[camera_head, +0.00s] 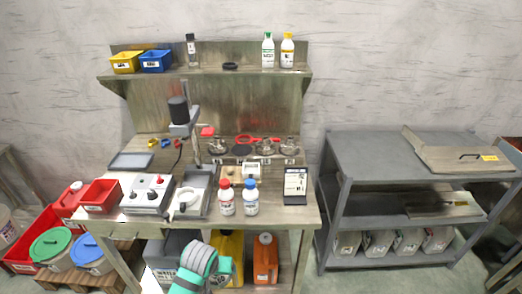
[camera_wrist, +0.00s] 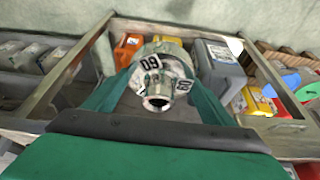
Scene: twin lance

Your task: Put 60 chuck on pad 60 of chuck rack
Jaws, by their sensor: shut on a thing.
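My gripper (camera_wrist: 157,92) is shut on a grey metal chuck (camera_wrist: 158,103), with a teal finger on either side of it. White tags on the chuck carry dark digits; one looks like 60 turned over. In the head view my gripper (camera_head: 222,268) is low in front of the bench, below its top. The chuck rack (camera_head: 252,160) is at the back of the bench top. Several round grey chucks or pads stand along it, with small white labels below, too small to read. Pad 60 cannot be told apart.
The bench top (camera_head: 270,222) is crowded: a drill stand (camera_head: 193,120), a control box (camera_head: 148,196), red- and blue-capped bottles (camera_head: 227,198) and a dark display (camera_head: 296,185). An orange jug (camera_head: 265,259) and yellow container stand below. A grey shelf unit (camera_head: 375,150) is right.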

